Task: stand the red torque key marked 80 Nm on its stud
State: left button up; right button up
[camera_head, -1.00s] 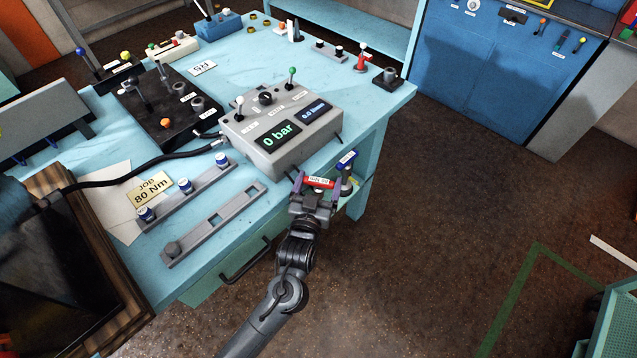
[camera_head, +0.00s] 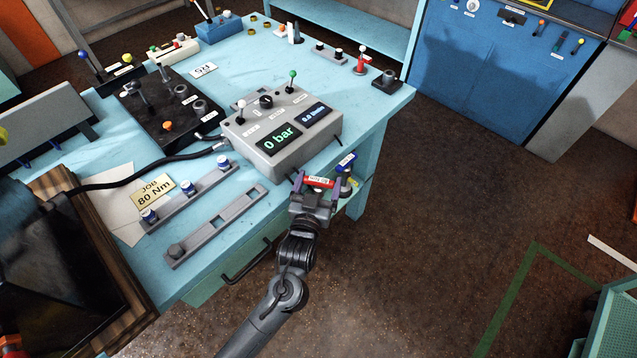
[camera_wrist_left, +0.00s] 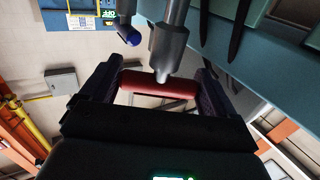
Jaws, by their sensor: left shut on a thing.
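The red torque key (camera_head: 319,183) is a red bar with a small white label too small to read. It lies crosswise between the fingers of my left gripper (camera_head: 314,198), just off the bench's front edge below the grey control box. In the left wrist view the red bar (camera_wrist_left: 158,84) spans the gap between the dark fingers, with a grey metal post (camera_wrist_left: 168,50) in front of its middle. I cannot tell whether that post belongs to the key or is a stud. A blue key (camera_head: 347,160) stands just behind. My right gripper is not in view.
The control box (camera_head: 262,148) reads 0 bar. A yellow card (camera_head: 155,191) reads JOB 80 Nm. Two grey rails (camera_head: 215,228) lie on the blue bench, one with blue-and-white caps (camera_head: 188,187). The floor right of the bench is clear.

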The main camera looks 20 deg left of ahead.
pick_arm(q)
jog(key=shift+r+p, duration=0.15)
jog(key=shift+p, duration=0.15)
dwell(0.8)
jog(key=shift+p, duration=0.4)
dwell(0.4)
jog(key=shift+p, duration=0.35)
jog(key=shift+f+b, duration=0.4)
jog(key=shift+f, duration=0.45)
dwell(0.3)
jog(key=o, duration=1.1)
jog(key=shift+f, duration=0.1)
